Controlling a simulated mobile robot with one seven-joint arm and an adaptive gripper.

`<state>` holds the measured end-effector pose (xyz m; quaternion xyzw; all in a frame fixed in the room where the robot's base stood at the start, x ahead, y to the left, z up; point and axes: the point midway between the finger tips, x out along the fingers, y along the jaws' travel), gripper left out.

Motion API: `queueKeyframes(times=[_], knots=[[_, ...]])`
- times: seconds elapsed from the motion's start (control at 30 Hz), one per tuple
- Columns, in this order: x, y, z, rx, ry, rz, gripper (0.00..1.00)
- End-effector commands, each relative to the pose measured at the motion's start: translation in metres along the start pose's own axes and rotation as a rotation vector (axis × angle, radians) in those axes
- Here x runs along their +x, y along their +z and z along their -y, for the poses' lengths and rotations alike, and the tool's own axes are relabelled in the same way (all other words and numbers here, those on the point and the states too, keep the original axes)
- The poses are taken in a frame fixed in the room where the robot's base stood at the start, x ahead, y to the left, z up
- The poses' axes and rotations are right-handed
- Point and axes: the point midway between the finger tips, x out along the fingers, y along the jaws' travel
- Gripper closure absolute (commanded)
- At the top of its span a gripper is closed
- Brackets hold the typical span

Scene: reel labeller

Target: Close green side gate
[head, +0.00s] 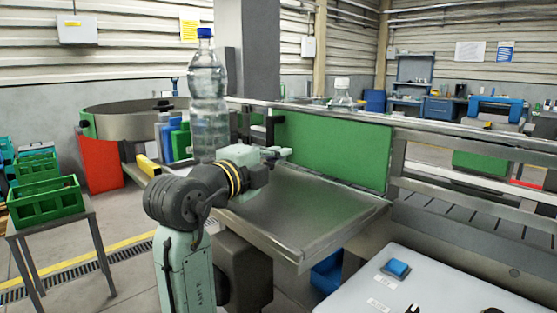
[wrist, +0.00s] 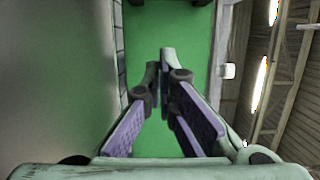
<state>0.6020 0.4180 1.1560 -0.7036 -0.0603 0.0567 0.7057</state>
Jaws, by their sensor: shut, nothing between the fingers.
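The green side gate (head: 335,148) is a flat green panel that stands upright along the back edge of a bare metal table (head: 310,205). My gripper (head: 285,152) is at the panel's left part, above the table, with its fingers together and empty. In the wrist view my gripper (wrist: 164,65) points at the green panel (wrist: 150,25), which fills the middle behind the fingers. I cannot tell whether the fingertips touch it. A hinge-like strip runs along the panel's left side there, and a small pale block shows at its right.
A clear bottle with a blue cap (head: 207,95) stands left of my gripper, and a smaller bottle (head: 342,95) shows behind the panel. Green crates (head: 45,205) sit on a stand at left. A white panel with a blue button (head: 397,268) is at front right.

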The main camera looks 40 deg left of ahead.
Motion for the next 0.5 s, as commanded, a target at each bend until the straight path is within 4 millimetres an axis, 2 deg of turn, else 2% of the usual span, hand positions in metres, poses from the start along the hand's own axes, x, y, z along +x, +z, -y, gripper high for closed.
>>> queueKeyframes(times=[0.3, 0.5], knots=[[-0.081, -0.001, -0.004, 0.004, 0.0, 0.0, 1.0], [-0.126, -0.001, -0.003, 0.002, 0.001, 0.0, 1.0]])
